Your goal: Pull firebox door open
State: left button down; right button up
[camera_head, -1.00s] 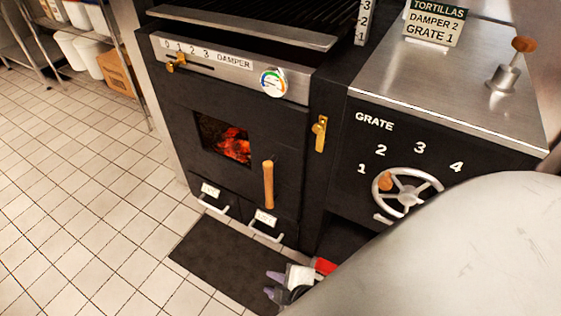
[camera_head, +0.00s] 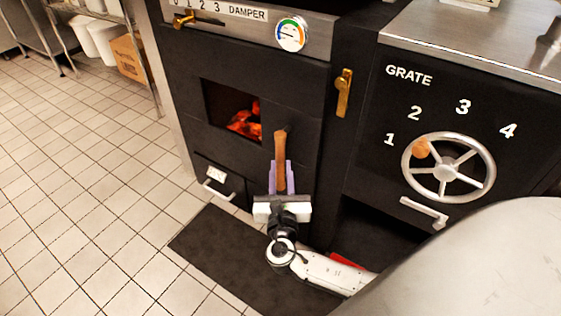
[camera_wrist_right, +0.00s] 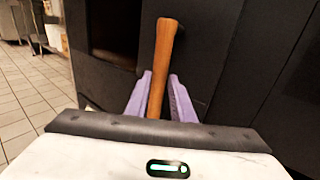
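The firebox door (camera_head: 222,150) is black, with a small window showing glowing coals, and looks shut. Its upright wooden handle (camera_head: 280,148) is at the door's lower right. My right gripper (camera_head: 281,180) has come up from below; its purple fingers stand on either side of the handle's lower part. In the right wrist view the handle (camera_wrist_right: 165,50) runs between the fingers (camera_wrist_right: 160,98), which look closed in against it. The lower end of the handle is partly hidden by the gripper. My left gripper is not in view.
A brass latch (camera_head: 343,93) is on the frame right of the door. The grate handwheel (camera_head: 449,168) is further right. A drawer with a pale handle (camera_head: 218,191) lies below the door. A dark mat (camera_head: 213,245) covers the floor in front; the tiles to the left are clear.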

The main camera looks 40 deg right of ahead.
aim_at(281, 161)
jog(key=shift+b+x, duration=0.4)
jog(key=shift+x, duration=1.95)
jog(key=shift+c, duration=0.2)
grip_shut()
